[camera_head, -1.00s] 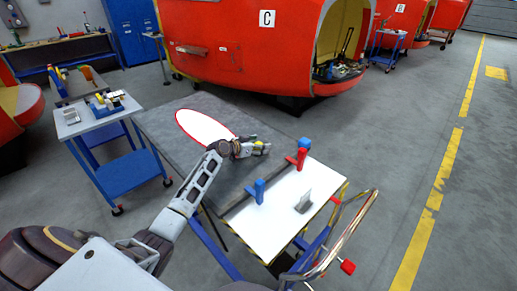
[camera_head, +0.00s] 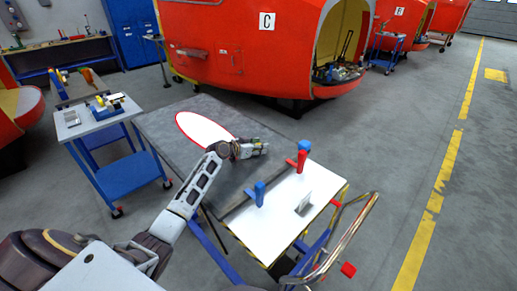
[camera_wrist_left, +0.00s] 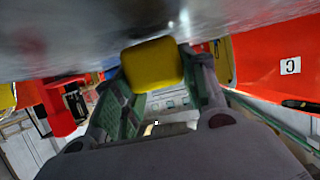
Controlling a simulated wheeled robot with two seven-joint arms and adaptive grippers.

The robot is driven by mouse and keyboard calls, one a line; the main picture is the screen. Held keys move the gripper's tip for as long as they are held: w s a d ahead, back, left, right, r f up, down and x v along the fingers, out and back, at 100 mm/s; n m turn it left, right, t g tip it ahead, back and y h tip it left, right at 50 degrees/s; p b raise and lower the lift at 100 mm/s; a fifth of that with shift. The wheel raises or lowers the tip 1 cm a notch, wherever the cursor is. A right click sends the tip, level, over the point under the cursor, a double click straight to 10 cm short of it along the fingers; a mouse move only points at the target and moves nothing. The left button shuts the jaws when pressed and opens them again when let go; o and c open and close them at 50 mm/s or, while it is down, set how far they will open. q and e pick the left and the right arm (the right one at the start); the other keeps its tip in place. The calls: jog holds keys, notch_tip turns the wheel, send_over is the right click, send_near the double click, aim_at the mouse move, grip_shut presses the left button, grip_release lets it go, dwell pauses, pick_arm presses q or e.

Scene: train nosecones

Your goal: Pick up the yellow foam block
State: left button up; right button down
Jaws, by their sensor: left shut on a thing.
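My left gripper (camera_head: 262,147) is over the grey part of the worktable, beside the white oval panel with a red rim (camera_head: 205,130). In the left wrist view the yellow foam block (camera_wrist_left: 152,63) sits between the two fingers of my left gripper (camera_wrist_left: 160,78), which is shut on it. The dark grey surface fills the top of that view, close to the block; I cannot tell whether they touch. In the head view the block is mostly hidden by the gripper. My right gripper does not show.
A red clamp (camera_head: 302,160) and a blue clamp (camera_head: 260,193) stand on a bar across the worktable (camera_head: 160,127). A grey metal bracket (camera_head: 303,203) stands on its white part. A blue cart (camera_head: 128,172) with parts on top is at left. An orange train nosecone (camera_head: 230,50) stands behind.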

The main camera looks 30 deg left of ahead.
pick_arm(q)
jog(key=shift+r+b, duration=0.5)
jog(key=shift+r, duration=4.25)
